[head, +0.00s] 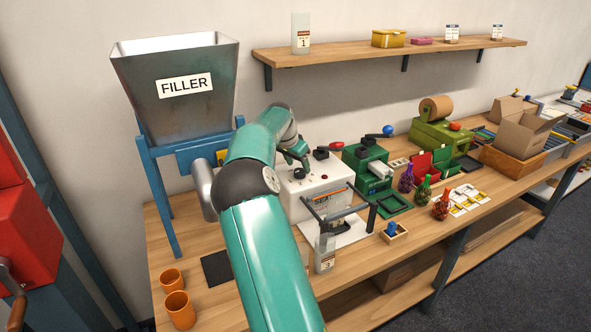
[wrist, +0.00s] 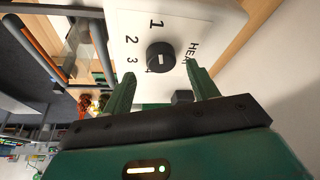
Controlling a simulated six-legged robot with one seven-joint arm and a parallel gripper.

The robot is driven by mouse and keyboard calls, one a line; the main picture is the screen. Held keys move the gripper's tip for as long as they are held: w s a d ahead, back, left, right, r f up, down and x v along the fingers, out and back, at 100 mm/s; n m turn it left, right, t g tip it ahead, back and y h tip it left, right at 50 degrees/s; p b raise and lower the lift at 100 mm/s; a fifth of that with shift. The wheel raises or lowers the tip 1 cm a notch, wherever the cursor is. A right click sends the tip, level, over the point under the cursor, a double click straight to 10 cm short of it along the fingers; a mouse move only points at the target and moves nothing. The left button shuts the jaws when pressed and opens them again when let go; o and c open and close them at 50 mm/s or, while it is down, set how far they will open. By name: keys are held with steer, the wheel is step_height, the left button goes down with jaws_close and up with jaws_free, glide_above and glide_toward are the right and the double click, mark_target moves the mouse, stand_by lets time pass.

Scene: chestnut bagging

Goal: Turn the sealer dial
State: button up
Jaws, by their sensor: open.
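The sealer (head: 308,203) is a white box on the bench, behind a grey frame. Its dial (wrist: 160,57) is a round black knob with a short white mark, on a white panel marked 1, 2, 3, a partly hidden 4 and HEAT. I cannot tell which number the mark points to. My gripper (wrist: 160,68) is open, its two green fingers on either side of the dial, with gaps showing between them and the knob. I cannot tell how far the fingertips are above the panel. In the head view my gripper (head: 293,152) is over the sealer's top, small and partly hidden by my arm.
The filler hopper (head: 180,105) stands at the left on a blue frame. A green machine (head: 370,172) with a blue-knobbed lever stands right of the sealer. Filled net bags (head: 424,192) stand farther right. Orange cups (head: 178,308) are at the front left. A shelf (head: 390,57) hangs above.

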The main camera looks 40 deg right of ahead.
mark_target(300, 171)
steer(key=shift+x, duration=1.5)
steer(key=shift+a, duration=0.1)
steer(key=c, duration=1)
steer(key=shift+n, duration=0.3)
steer(key=n+t, duration=0.1)
steer(key=n, duration=0.1)
steer(key=n+t, duration=0.1)
steer(key=n, duration=0.1)
steer(key=shift+s+r+y, duration=0.1)
steer(key=shift+s+y, duration=0.05)
steer(key=shift+y, duration=0.15)
steer(key=n+t+y, duration=0.1)
steer(key=n, duration=0.4)
